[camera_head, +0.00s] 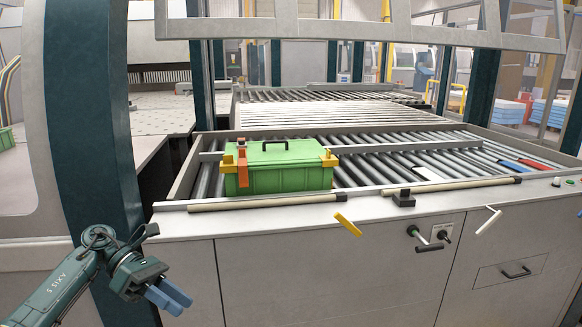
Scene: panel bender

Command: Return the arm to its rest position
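My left arm (62,292) comes in from the lower left corner. My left gripper (179,302) has blue fingers pointing down and to the right, side by side with no clear gap between them, and nothing is held. It hangs in front of the grey cabinet, below and left of the green toolbox. My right arm and gripper are out of view.
A green toolbox (285,178) with yellow latches sits at the front of the roller table (400,158). A dark teal post (92,120) stands close behind my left arm. The cabinet front (310,285) has handles and yellow and white levers sticking out.

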